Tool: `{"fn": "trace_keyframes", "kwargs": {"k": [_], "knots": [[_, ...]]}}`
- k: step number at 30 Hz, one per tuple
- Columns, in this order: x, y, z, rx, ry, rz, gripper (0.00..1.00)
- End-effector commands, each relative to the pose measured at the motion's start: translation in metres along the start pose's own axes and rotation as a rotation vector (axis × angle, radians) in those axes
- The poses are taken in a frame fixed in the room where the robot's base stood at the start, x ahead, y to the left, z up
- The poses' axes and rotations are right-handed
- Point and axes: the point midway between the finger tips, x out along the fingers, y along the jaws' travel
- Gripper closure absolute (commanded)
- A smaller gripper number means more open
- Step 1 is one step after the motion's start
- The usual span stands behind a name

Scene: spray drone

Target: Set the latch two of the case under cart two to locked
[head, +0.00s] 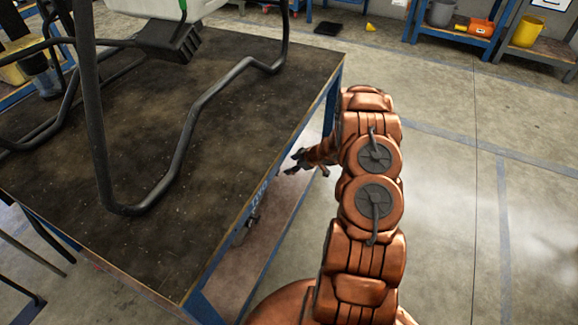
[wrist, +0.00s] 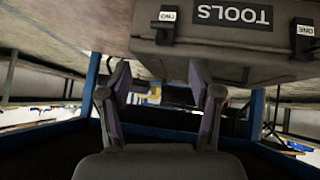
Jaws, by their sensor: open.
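In the wrist view, a dark grey tool case (wrist: 210,62) sits at the top, with its TOOLS lettering upside down. Latch two (wrist: 165,32) is on its left part, beside an upside-down TWO label; whether it is locked is unclear. Latch one (wrist: 303,46) is at the right edge by a ONE label. My gripper (wrist: 158,78) is open and empty, its fingers below the case in the picture, apart from latch two. In the head view, my gripper (head: 298,162) is at the right side of the cart (head: 240,105). The case is mostly hidden under the cart top there.
A dark tubular frame (head: 185,150) with a pale body (head: 172,10) stands on the cart top. The cart's blue edge and lower shelf (head: 283,215) are beside my arm. Concrete floor (head: 480,200) is free at the right. Benches with buckets (head: 528,30) stand behind.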

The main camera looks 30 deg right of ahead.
Motion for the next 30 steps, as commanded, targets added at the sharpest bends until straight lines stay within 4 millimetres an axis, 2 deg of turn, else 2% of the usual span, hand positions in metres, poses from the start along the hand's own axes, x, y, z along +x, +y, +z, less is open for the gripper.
{"fn": "trace_keyframes", "kwargs": {"k": [6,16,22,30], "knots": [[-0.033,0.0,0.001,0.002,-0.002,0.0,0.37],[-0.077,0.0,0.0,0.001,0.001,0.0,0.37],[-0.09,-0.001,0.001,0.003,0.0,-0.002,0.37],[-0.093,-0.001,0.001,0.002,0.0,-0.003,0.37]]}}
